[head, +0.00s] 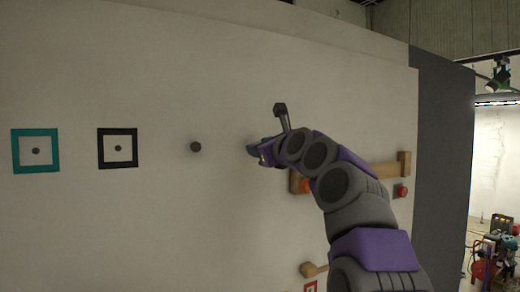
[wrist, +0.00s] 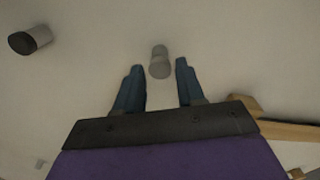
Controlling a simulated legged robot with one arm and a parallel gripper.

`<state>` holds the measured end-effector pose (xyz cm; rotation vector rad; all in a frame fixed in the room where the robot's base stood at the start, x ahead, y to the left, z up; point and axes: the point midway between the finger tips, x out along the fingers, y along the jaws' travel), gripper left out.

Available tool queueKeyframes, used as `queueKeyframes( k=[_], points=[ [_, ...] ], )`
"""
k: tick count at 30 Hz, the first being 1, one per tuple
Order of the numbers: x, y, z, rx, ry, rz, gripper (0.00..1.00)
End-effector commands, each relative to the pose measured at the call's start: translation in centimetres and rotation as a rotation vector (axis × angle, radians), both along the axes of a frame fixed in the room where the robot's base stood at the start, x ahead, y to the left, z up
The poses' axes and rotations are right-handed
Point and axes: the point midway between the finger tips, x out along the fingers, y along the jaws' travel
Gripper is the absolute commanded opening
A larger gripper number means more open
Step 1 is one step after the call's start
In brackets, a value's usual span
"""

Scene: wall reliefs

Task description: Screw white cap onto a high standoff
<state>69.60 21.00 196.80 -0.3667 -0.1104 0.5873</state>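My gripper (head: 257,151) is close to the white wall, right of a dark round standoff (head: 196,147) in the head view. In the wrist view its two blue fingers (wrist: 160,68) are apart. A short light-grey cylinder (wrist: 159,62) on the wall lies between the fingertips, with a gap on each side. It looks like a standoff with a wider end; I cannot tell whether that end is a white cap. A dark-ended standoff (wrist: 30,40) sticks out at upper left. No separate white cap can be made out. In the head view my gripper hides the wall behind it.
A teal square frame (head: 35,131) and a black square frame (head: 117,131), each around a dark knob, are at left. A wooden rail (head: 390,171) with red parts (head: 401,191) is at right, behind my arm. Another wooden piece (head: 313,269) is lower down.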

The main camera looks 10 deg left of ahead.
Motion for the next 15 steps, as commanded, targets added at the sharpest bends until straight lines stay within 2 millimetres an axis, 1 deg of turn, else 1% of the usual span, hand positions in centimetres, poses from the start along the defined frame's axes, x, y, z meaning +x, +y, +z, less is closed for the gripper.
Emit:
queueKeyframes(
  k=[2,9,12,15],
  points=[
    [0.02,-0.02,-0.02,-0.044,-0.03,-0.001,0.39],
    [0.22,-0.07,-0.12,-0.307,-0.207,-0.002,0.39],
    [0.19,-0.05,-0.11,-0.378,-0.253,-0.001,0.39],
    [0.12,-0.05,-0.03,-0.41,-0.277,0.0,0.39]
  ],
)
